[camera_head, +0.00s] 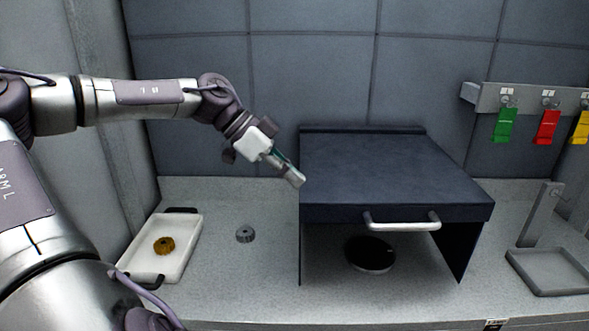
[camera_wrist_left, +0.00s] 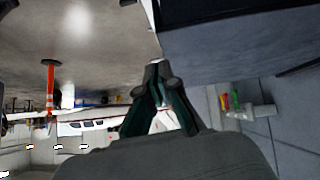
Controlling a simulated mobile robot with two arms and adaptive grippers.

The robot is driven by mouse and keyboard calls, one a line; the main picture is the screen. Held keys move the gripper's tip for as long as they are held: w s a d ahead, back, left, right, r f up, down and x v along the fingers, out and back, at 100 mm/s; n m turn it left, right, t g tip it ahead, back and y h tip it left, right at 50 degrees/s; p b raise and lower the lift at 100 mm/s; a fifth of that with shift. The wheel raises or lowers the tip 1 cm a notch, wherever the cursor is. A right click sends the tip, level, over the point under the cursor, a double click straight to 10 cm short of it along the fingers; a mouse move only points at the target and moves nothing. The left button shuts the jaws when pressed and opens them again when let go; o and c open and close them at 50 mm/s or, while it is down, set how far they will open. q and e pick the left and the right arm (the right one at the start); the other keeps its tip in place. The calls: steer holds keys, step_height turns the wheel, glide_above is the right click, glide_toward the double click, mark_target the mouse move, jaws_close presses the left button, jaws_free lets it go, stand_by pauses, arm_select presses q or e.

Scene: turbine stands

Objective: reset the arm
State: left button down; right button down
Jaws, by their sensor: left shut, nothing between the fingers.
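My left arm comes in from the left in the head view, and its gripper (camera_head: 294,177) is at the left front of the dark blue hooded box, above the counter. In the left wrist view the fingers of my left gripper (camera_wrist_left: 155,68) meet at the tips with nothing between them. The gripper is shut and empty. My right gripper is in neither view.
The dark blue box (camera_head: 390,175) has a silver handle (camera_head: 402,222) and a black disc (camera_head: 370,255) beneath it. A white tray (camera_head: 180,262) holds a brass gear (camera_head: 164,245). A grey gear (camera_head: 245,235) lies on the counter. Coloured tags (camera_head: 547,127) hang at right.

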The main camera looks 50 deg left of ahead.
arm_select(q)
steer(key=b+v, duration=0.1)
steer(key=v, duration=0.9)
steer(key=shift+s, duration=0.2)
steer(key=shift+f, duration=0.2)
